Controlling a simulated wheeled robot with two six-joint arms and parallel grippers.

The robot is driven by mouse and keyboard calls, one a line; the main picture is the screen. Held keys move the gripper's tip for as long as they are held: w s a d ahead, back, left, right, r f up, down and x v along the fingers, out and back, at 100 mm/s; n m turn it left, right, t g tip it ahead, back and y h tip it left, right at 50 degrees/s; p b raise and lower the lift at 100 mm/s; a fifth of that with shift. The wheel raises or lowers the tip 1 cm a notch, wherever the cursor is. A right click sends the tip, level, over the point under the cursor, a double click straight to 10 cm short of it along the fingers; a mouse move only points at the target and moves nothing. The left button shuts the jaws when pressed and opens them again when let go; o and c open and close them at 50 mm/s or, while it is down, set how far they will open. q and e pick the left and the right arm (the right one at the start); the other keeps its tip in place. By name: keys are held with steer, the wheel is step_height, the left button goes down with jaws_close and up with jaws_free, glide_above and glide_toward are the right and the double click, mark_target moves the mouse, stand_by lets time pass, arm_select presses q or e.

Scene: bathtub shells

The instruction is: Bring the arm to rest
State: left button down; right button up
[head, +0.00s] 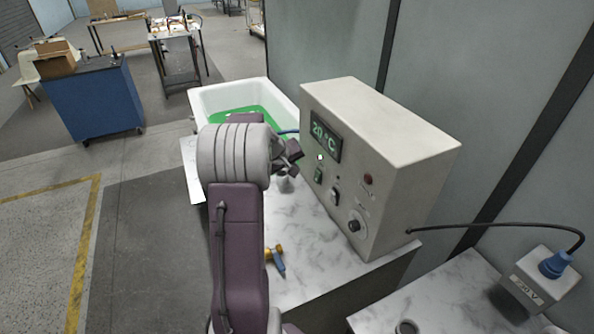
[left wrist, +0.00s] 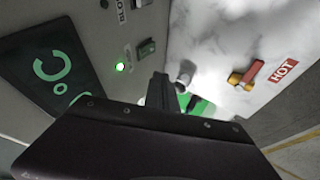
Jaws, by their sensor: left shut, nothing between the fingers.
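My left arm rises from the bottom middle of the head view, bent at a purple and grey joint. My left gripper (head: 290,155) points right, in front of the control box (head: 385,140). Its fingers are shut and empty. In the left wrist view the dark fingers (left wrist: 160,90) stand close to the box's panel, with a lit green indicator (left wrist: 120,67) to their left; I cannot tell whether they touch anything. My right gripper is not in view.
The box display reads 20 °C. A white tub (head: 228,92) with green inside stands behind my arm. A blue cabinet (head: 95,98) stands far left. Open floor lies left.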

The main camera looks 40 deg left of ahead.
arm_select(q)
steer(key=s+d+f+m+g+h, duration=0.1)
steer(key=s+d+f+m+g, duration=0.15)
steer(key=d, duration=0.55)
steer(key=s+d+f+m+g+h, duration=0.15)
steer(key=s+d, duration=0.25)
steer(key=d, duration=0.4)
steer(key=s+d+f+m+g, duration=0.1)
steer(key=s+d+f+m, duration=0.1)
steer(key=s+d, duration=0.3)
steer(key=s+d+f+m+g+y, duration=0.1)
steer(key=s+d+f+m, duration=0.2)
steer(key=s, duration=0.7)
steer(key=shift+d+m, duration=1.1)
steer(key=shift+w, duration=0.1)
